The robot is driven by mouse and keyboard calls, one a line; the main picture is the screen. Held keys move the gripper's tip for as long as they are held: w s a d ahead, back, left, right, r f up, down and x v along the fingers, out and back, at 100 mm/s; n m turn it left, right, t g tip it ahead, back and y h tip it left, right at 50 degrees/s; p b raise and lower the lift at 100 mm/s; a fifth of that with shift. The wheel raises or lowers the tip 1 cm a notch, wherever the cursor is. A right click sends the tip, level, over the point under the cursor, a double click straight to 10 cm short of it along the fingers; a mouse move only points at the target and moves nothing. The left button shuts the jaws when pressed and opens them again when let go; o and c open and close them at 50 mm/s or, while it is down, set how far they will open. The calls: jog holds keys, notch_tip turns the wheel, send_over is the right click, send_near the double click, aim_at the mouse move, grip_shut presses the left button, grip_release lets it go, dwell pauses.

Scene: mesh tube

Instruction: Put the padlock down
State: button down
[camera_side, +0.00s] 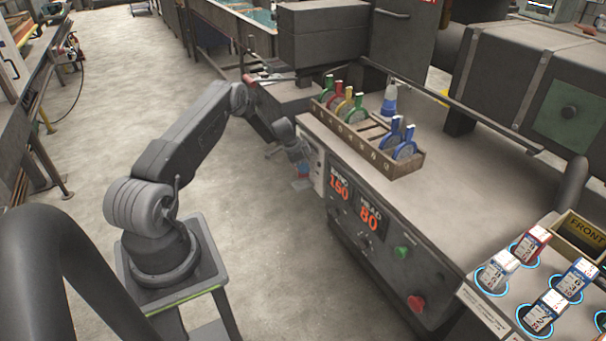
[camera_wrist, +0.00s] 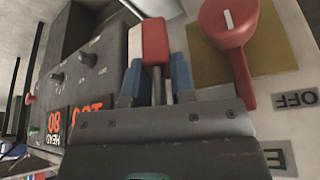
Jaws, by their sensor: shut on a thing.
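In the wrist view, the padlock (camera_wrist: 151,42) has a red body with a pale side face and a grey metal shackle. My gripper (camera_wrist: 156,80) is shut on it, with a blue finger on each side. Beside it to the right is a red rotary handle (camera_wrist: 230,28) with a white mark, on a yellowish plate (camera_wrist: 272,45). I cannot tell whether the padlock touches the panel. In the side view, my gripper (camera_side: 302,170) is low at the left end of the machine cabinet, small and partly unclear; the padlock cannot be made out surely there.
The cabinet front (camera_side: 365,225) carries orange number displays, a green button (camera_side: 402,252) and a red button (camera_side: 416,303). On its top stands a wooden rack (camera_side: 385,163) with coloured ring-shaped items. A blue-and-white bottle (camera_side: 389,100) stands behind.

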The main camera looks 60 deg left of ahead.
aim_at(305, 176)
jog(key=shift+f, duration=1.85)
jog(key=shift+f, duration=0.2)
jog(key=c, duration=1.2)
grip_release()
jog(key=shift+c, duration=0.2)
jog(key=shift+r, duration=0.15)
